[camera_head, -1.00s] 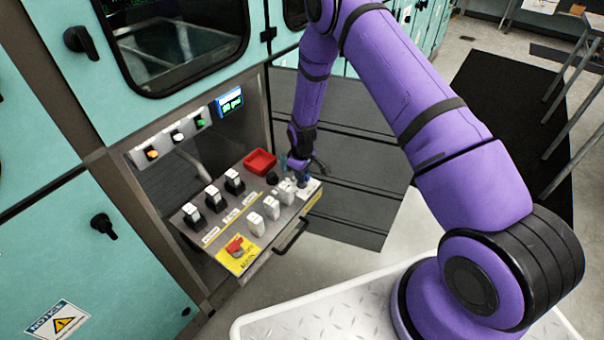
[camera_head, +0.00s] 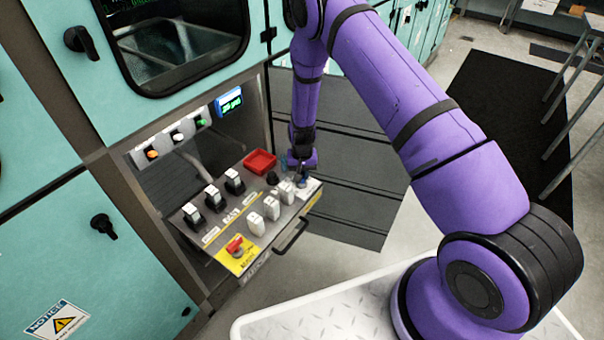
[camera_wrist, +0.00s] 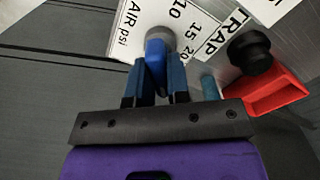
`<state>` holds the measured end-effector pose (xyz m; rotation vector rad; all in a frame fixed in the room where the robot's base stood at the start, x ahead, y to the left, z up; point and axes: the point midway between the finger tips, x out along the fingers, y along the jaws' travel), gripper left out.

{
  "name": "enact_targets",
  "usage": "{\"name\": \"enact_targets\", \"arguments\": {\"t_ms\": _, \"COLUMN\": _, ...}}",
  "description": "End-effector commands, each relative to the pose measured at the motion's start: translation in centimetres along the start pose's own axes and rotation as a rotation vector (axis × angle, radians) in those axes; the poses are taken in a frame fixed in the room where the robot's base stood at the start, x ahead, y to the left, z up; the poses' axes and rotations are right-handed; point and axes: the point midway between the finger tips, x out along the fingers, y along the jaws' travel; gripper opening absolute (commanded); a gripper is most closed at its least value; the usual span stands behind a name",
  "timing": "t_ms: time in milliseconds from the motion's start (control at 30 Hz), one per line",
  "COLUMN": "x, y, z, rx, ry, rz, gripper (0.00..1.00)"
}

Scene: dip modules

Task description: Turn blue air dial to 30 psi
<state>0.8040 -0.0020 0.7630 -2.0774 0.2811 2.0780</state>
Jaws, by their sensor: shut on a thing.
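The blue air dial (camera_wrist: 156,50) shows in the wrist view on a white label marked "AIR psi" with the numbers 10, 15 and 20 visible. My gripper (camera_wrist: 160,72) is shut on the dial, with one blue finger on each side of it. In the head view my gripper (camera_head: 301,178) is at the far right end of the control panel (camera_head: 222,258), where the dial is mostly hidden. Where the dial's pointer stands cannot be read. The small screen (camera_head: 229,103) above the panel shows green digits too small to read.
Several white and black switches (camera_head: 256,224) and a red knob on a yellow plate (camera_head: 236,246) stand on the panel. A black handle (camera_head: 291,236) juts from its front edge.

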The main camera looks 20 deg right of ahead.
Motion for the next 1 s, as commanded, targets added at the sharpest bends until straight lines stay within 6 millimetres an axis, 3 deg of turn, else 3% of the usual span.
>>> {"name": "enact_targets", "arguments": {"t_ms": 500, "x": -0.03, "y": -0.01, "z": -0.06, "rx": 0.459, "ry": 0.002, "rz": 0.0, "gripper": 0.0}}
{"name": "enact_targets", "arguments": {"t_ms": 1000, "x": -0.03, "y": 0.01, "z": -0.05, "rx": 0.675, "ry": 0.001, "rz": 0.0, "gripper": 0.0}}
